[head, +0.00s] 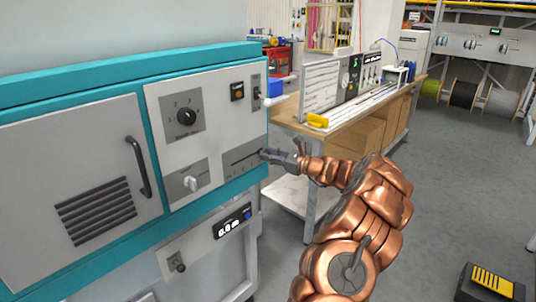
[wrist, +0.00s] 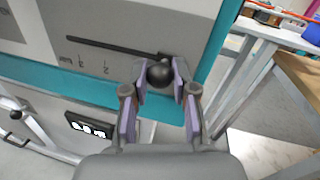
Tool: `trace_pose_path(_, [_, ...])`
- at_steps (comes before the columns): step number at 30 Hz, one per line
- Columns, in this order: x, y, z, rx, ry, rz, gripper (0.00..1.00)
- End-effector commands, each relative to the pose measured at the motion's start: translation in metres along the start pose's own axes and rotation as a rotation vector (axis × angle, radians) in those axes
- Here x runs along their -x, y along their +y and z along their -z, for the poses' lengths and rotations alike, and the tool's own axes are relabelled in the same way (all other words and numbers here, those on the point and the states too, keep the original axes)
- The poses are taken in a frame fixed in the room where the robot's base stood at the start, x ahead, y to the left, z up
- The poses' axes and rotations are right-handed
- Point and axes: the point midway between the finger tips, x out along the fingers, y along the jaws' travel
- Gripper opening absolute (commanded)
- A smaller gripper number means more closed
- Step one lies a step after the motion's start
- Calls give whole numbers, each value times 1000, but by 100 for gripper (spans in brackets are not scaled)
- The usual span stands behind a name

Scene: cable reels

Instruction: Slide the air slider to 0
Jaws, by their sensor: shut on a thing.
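The air slider is a dark horizontal slot (head: 241,157) on a grey plate at the lower right of the machine's front panel. In the wrist view the slot (wrist: 110,44) runs left from the knob, with small scale marks below it. The round black slider knob (wrist: 160,73) is at the right end of the slot. My gripper (wrist: 161,78) is shut on the knob, one purple-grey finger on each side. In the head view my gripper (head: 268,155) reaches the panel from the right and hides the knob.
A black rotary dial (head: 187,116) and a white knob (head: 190,183) sit left of the slider. A cabinet door handle (head: 138,167) is further left. A digital display (head: 232,222) is below.

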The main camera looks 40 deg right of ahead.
Motion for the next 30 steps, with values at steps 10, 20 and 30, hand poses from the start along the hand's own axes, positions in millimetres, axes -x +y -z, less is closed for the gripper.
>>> trace_pose_path(10, [2, -4, -1, 1, 0, 11, 49])
trace_pose_path(20, [2, -2, 0, 1, 0, 7, 53])
trace_pose_path(30, [40, -3, -1, 0, -2, 10, 53])
